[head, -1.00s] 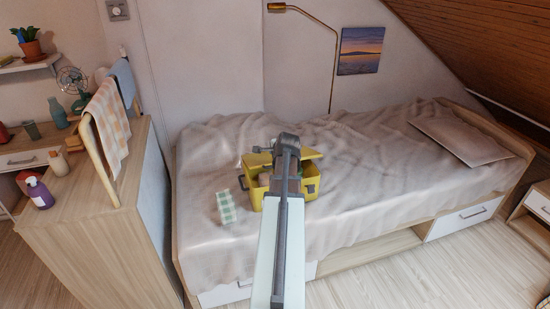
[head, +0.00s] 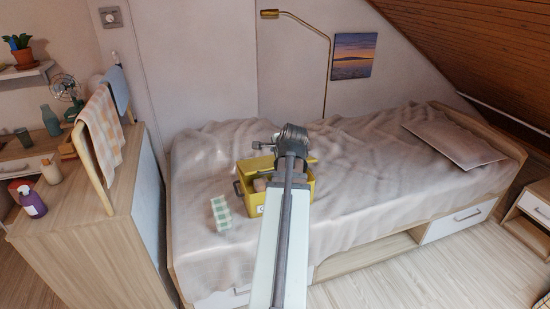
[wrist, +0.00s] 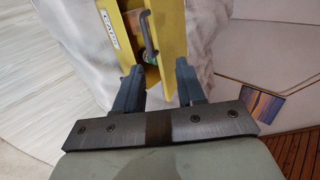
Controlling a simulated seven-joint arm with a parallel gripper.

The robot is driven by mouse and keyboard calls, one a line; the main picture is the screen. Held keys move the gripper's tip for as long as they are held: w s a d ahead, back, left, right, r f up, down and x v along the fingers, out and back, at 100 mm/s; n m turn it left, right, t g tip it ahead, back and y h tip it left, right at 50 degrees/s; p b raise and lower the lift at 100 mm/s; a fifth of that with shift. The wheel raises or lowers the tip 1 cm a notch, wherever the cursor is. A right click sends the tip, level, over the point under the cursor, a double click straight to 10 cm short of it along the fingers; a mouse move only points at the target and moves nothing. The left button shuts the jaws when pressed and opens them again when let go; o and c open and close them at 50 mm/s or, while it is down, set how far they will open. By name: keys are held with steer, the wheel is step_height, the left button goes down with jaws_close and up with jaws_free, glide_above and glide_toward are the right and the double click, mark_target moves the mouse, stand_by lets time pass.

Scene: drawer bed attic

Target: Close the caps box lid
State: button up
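The yellow caps box (head: 250,200) stands on the bed, its lid (head: 255,164) raised at the back and brownish contents showing inside. My gripper is over the box's right part in the head view; the arm hides its fingertips and part of the box. In the wrist view, the box's labelled yellow wall (wrist: 118,38) is at upper left, with another yellow panel, which looks like the lid (wrist: 173,40), beside it and a dark handle between. The two fingers of my gripper (wrist: 158,76) are apart, close to the panel's near edge. Contact cannot be told.
A green checked cloth (head: 221,212) lies on the bed (head: 375,155) left of the box. A brass lamp (head: 328,70) stands behind the bed. A wooden cabinet (head: 95,235) with a towel rail is at the left. The bed's right side is mostly clear.

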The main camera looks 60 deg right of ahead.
steer(key=shift+s+a+r, duration=0.2)
steer(key=shift+s+r, duration=0.05)
steer(key=shift+r, duration=0.05)
steer(key=shift+c, duration=0.3)
